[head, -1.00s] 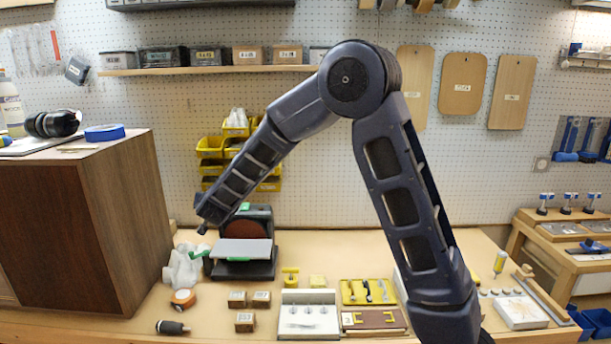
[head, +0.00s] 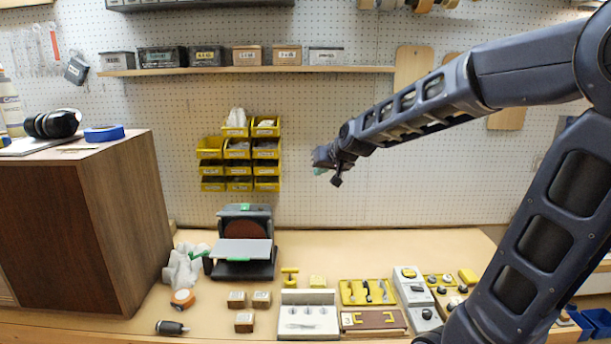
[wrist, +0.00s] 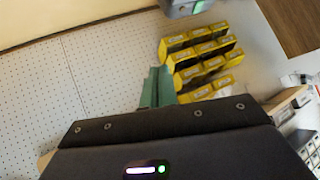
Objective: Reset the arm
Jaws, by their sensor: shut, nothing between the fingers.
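My gripper (head: 322,164) is at the end of my raised arm, in front of the pegboard and above the bench, right of the yellow bins. In the head view it is small and partly hidden by the wrist. In the wrist view its green fingers (wrist: 158,88) are together with nothing between them. It touches nothing that I can see.
Yellow bins (head: 240,160) hang on the pegboard (head: 330,110). A brown cabinet (head: 90,220) stands at the left. A disc sander (head: 243,240), wooden blocks (head: 244,322) and tool trays (head: 368,292) occupy the bench (head: 330,245). Bare bench top lies behind the trays.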

